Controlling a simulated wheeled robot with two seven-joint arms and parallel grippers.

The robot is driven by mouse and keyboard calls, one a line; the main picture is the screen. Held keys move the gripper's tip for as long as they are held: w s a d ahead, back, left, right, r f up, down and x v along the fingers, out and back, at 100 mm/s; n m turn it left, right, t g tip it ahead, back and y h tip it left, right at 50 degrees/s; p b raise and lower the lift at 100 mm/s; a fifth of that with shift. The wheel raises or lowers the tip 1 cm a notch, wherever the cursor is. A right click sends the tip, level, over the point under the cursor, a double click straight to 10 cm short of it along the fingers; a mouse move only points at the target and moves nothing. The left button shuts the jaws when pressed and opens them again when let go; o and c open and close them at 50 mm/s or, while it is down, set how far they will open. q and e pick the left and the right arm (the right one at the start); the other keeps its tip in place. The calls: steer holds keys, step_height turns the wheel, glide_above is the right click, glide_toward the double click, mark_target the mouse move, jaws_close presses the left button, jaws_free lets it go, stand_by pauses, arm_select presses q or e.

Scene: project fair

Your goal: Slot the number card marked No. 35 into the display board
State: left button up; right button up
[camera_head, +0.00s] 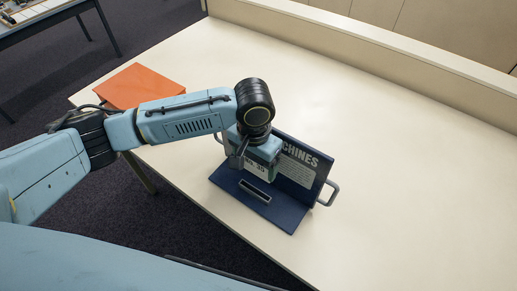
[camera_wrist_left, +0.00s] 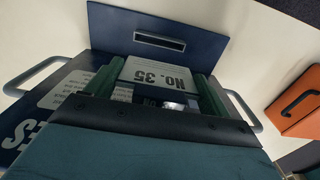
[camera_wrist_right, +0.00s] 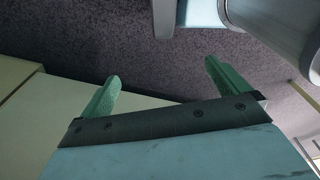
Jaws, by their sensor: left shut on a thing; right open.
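The navy display board (camera_head: 303,176) stands on the table with its upright panel lettered "...CHINES", partly hidden by my left arm. Its flat base (camera_head: 283,211) carries a raised slot holder (camera_head: 255,191), also visible in the left wrist view (camera_wrist_left: 160,41). My left gripper (camera_head: 256,165) is above the base, in front of the panel. It is shut on the white No. 35 card (camera_wrist_left: 158,76), seen between the green fingers. The card appears apart from the slot. My right gripper (camera_wrist_right: 164,85) is open and empty, seen only in its own wrist view.
The cream table (camera_head: 400,180) is mostly clear right of the board. Metal handles (camera_head: 328,194) stick out from the board's sides. An orange box (camera_head: 143,84) lies at the table's left edge. A low ledge (camera_head: 370,45) runs along the back. Dark carpet surrounds the table.

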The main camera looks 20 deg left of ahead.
arm_select(q)
steer(key=shift+s+f+b, duration=0.35)
steer(key=shift+f+b, duration=0.3)
steer(key=shift+b, duration=0.15)
steer(key=shift+f+b, duration=0.3)
steer(key=shift+b, duration=0.1)
step_height(320, 180, down, 5)
steer(key=b, duration=0.4)
steer(key=shift+w+f, duration=0.1)
steer(key=shift+f, duration=0.1)
steer(key=shift+r, duration=0.2)
arm_select(e)
steer(key=s+f, duration=0.3)
steer(key=f, duration=0.4)
steer(key=shift+s+d, duration=0.15)
steer(key=shift+d, duration=0.05)
steer(key=shift+a+r, duration=0.1)
steer(key=shift+r, duration=0.2)
arm_select(q)
steer(key=shift+f+p, duration=0.15)
steer(key=shift+p, duration=1)
arm_select(e)
steer(key=shift+r, duration=1)
arm_select(q)
steer(key=shift+f, duration=0.75)
steer(key=shift+f+p, duration=0.35)
steer(key=shift+f, duration=0.1)
arm_select(e)
steer(key=shift+r, duration=0.3)
